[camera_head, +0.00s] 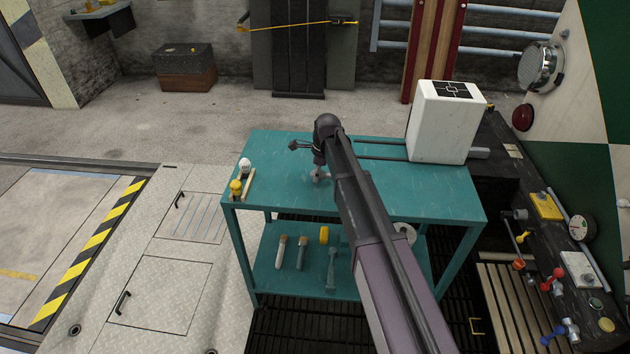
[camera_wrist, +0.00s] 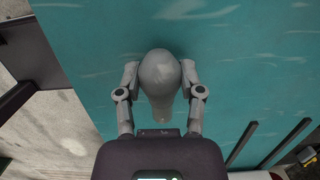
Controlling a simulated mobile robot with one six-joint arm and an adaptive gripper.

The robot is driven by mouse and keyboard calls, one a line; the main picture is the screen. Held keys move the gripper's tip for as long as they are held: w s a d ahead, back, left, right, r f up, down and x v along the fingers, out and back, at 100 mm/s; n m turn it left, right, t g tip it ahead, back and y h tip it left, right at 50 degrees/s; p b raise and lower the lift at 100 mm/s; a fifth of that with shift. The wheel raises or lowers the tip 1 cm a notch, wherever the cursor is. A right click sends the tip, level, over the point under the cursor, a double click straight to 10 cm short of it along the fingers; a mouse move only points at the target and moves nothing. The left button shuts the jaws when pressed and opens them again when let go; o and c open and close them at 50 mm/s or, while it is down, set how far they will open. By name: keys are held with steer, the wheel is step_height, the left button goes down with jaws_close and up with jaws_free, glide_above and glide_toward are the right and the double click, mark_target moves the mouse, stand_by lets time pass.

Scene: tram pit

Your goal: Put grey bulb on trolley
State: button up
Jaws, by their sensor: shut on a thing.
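The grey bulb (camera_wrist: 160,75) sits between the two fingers of my gripper (camera_wrist: 160,90) in the wrist view, with its round end pointing away from the palm. My gripper is shut on it. The teal top of the trolley (camera_wrist: 240,60) fills most of the wrist view behind the bulb. In the head view my gripper (camera_head: 319,176) is over the left half of the trolley's top (camera_head: 280,150), close to the surface. The bulb is too small there to make out clearly, and I cannot tell whether it touches the top.
A white bulb (camera_head: 244,165) and a yellow bulb (camera_head: 236,187) stand at the trolley's left edge beside a wooden strip. A white box (camera_head: 443,125) stands at the back right. Several tools lie on the lower shelf (camera_head: 265,277). The top between bulbs and gripper is clear.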

mark_target(323, 173)
steer(key=shift+f+b, duration=0.4)
steer(key=shift+f, duration=0.3)
steer(key=shift+f, duration=0.1)
steer(key=o, duration=1.1)
steer(key=r+p, duration=0.4)
steer(key=d+r+p, duration=0.1)
steer(key=r+p, duration=0.7)
steer(key=shift+d, duration=0.4)
stand_by(0.4)
steer(key=shift+s, duration=0.1)
